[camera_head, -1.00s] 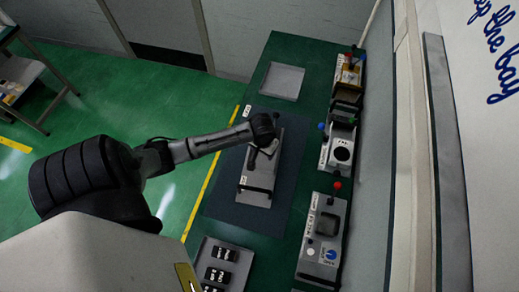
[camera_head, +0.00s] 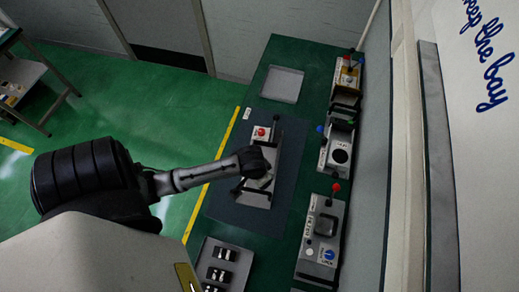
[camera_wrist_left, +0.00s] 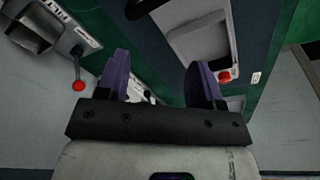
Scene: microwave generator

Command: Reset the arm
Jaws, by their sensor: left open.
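My left arm comes in from the left in the head view, and my left gripper (camera_head: 256,178) is over the grey device (camera_head: 258,200) on the dark mat. The device has a red button (camera_head: 261,132) at its far end, which now shows beyond the gripper. In the left wrist view the two purple-grey fingers of my left gripper (camera_wrist_left: 174,85) are apart with nothing held between them. The red button (camera_wrist_left: 225,76) shows just beyond the right finger. The arm hides part of the device. My right gripper does not show.
A red-knobbed lever device (camera_head: 322,245) stands to the right, with a black-dial device (camera_head: 340,155) and another lever device (camera_head: 348,75) behind it. An empty grey tray (camera_head: 282,84) lies at the back. A switch panel (camera_head: 222,265) is at the front.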

